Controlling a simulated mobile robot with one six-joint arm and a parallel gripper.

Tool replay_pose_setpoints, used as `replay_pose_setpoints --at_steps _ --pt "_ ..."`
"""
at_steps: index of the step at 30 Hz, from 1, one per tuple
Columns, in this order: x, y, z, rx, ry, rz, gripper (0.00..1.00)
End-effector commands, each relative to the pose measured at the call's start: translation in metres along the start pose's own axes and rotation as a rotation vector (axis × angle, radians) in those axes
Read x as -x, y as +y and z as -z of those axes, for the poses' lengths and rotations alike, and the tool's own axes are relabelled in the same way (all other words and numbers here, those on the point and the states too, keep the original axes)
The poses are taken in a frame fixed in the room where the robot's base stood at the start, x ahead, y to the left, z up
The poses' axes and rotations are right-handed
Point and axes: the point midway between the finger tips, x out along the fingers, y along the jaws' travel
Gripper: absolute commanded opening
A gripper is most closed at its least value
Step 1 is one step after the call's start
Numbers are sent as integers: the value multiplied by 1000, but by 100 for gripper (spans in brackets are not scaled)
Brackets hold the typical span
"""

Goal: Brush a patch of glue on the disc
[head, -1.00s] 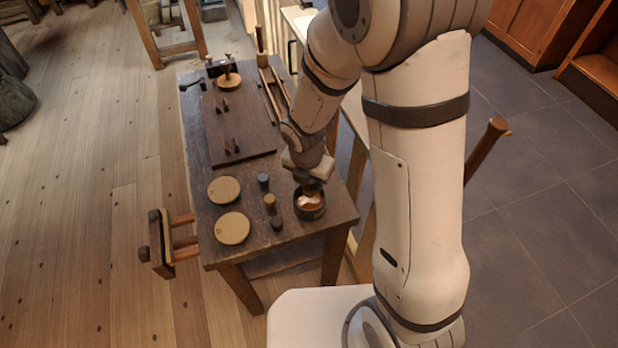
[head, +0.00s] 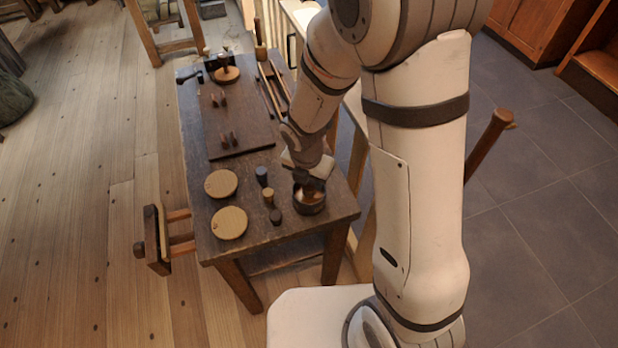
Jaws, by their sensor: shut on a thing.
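Two pale round wooden discs lie flat at the near left of the dark workbench: one farther back (head: 221,183), one nearer (head: 229,223). Each has a small mark near its edge; I see no clear glue patch on them. A dark round pot (head: 310,205) with a light orange-brown inside stands at the bench's near right. My gripper (head: 309,183) is right over the pot, pointing down. It is shut on what seems to be the brush, which is mostly hidden by the gripper and the pot rim. I cannot tell whether its tip touches the glue.
A dark board (head: 240,135) with short pegs lies farther back. Another disc (head: 226,74) with a spindle is at the far end. A clamp-like wooden vise (head: 155,240) sticks out at the left edge.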

Motion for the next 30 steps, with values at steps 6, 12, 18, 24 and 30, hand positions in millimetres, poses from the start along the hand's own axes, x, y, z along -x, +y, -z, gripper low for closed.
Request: replay_pose_setpoints --at_steps 6,12,18,24,30 --pt "-2 0 0 1 0 0 16" --pt "-4 0 1 1 0 0 16" --pt "-7 0 2 1 0 0 16" --pt "-9 0 2 2 0 0 16" --pt "-10 1 2 2 0 0 16"
